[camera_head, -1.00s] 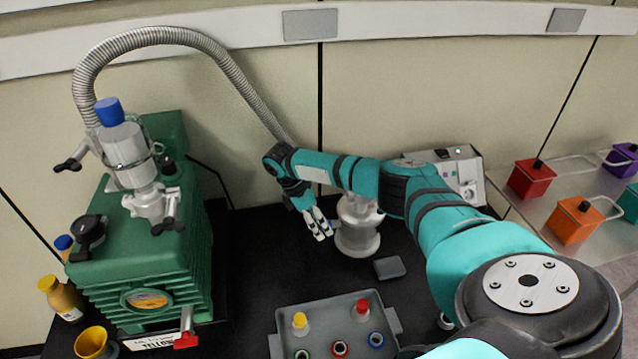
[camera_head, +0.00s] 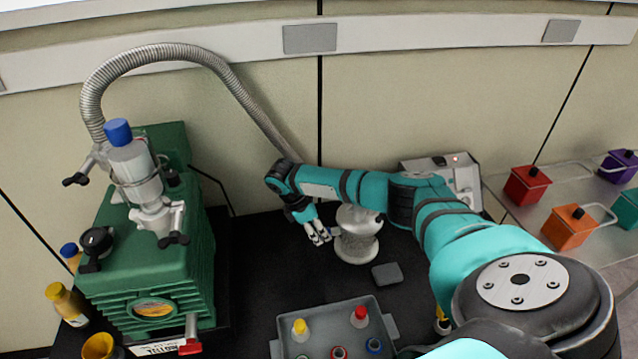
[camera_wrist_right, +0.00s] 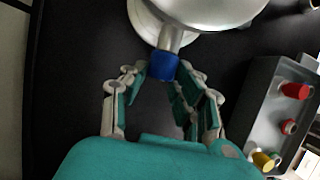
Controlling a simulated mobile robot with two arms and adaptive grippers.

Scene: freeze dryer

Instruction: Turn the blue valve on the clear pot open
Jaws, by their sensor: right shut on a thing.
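The pot (camera_head: 357,246) stands upright on the dark bench in the head view and looks whitish grey. It also fills the top of the right wrist view (camera_wrist_right: 215,10). A short metal stem comes off it and ends in the blue valve (camera_wrist_right: 164,66). My right gripper (camera_head: 320,236) is low beside the pot's left side. In the right wrist view its fingers (camera_wrist_right: 163,75) are shut on the blue valve, one on each side. The valve is too small to make out in the head view. My left gripper is not in view.
A grey tray (camera_head: 276,348) with coloured caps stands in front of the pot. A small grey block (camera_head: 387,274) lies between them. A green pump (camera_head: 150,270) with a ribbed hose (camera_head: 232,75) stands left. A white box (camera_head: 455,172) stands behind right.

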